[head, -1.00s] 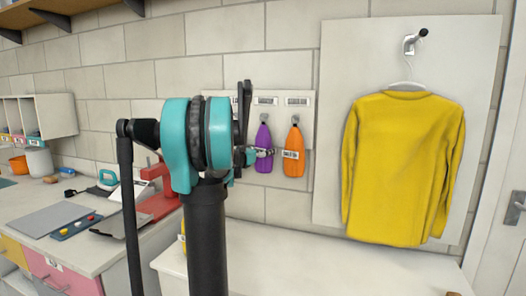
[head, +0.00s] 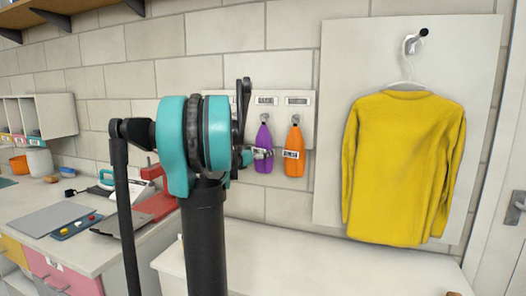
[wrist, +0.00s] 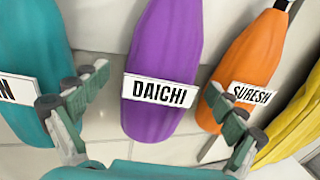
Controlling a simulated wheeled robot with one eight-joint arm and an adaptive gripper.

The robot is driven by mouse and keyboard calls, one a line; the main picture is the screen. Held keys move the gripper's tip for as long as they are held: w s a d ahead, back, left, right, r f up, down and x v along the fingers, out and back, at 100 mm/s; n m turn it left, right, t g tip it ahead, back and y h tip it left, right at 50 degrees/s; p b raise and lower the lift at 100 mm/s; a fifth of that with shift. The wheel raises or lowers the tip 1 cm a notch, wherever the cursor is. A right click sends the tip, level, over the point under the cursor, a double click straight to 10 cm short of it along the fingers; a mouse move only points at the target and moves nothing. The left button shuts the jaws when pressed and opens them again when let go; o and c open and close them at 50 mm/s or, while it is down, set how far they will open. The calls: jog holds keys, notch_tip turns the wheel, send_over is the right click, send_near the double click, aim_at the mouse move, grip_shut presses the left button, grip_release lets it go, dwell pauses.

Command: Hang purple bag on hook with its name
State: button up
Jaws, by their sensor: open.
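The purple bag (head: 264,136) hangs upright on the wall rack, below the hook second from the right. Its tag reads DAICHI in the wrist view (wrist: 160,92). My gripper (head: 259,153) is in front of the bag's lower part. In the wrist view, the fingers of my gripper (wrist: 157,84) are spread open on either side of the purple bag, with nothing clamped between them. The hook rack (head: 281,104) has small name labels above its hooks, too small to read. My arm hides the rack's left part.
An orange bag (wrist: 250,60), tagged SURESH, hangs close on the right, near my right finger. A teal bag (wrist: 30,70) is close on the left, its tag partly cut off. A yellow shirt (head: 403,165) hangs further right. A white counter (head: 300,262) lies below.

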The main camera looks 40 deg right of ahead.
jog(key=v, duration=0.9)
jog(key=shift+s+a, duration=0.15)
jog(key=shift+a, duration=0.2)
jog(key=s+a+f+m+y, duration=0.35)
jog(key=a+f+m, duration=0.25)
jog(key=a+f, duration=0.45)
jog(key=s+a+f+m+y, duration=0.3)
jog(key=a+f+m+y, duration=0.25)
jog(key=a+f, duration=0.55)
jog(key=s+a+f+m+y, duration=0.4)
jog(key=a+f, duration=0.3)
jog(key=a, duration=0.4)
jog(key=s+a+f+m+y, duration=0.4)
jog(key=a+f, duration=0.4)
jog(key=a, duration=0.3)
jog(key=shift+s+m+y, duration=0.3)
jog(key=shift+s+m, duration=0.15)
jog(key=shift+s, duration=0.75)
jog(key=shift+d+r, duration=0.1)
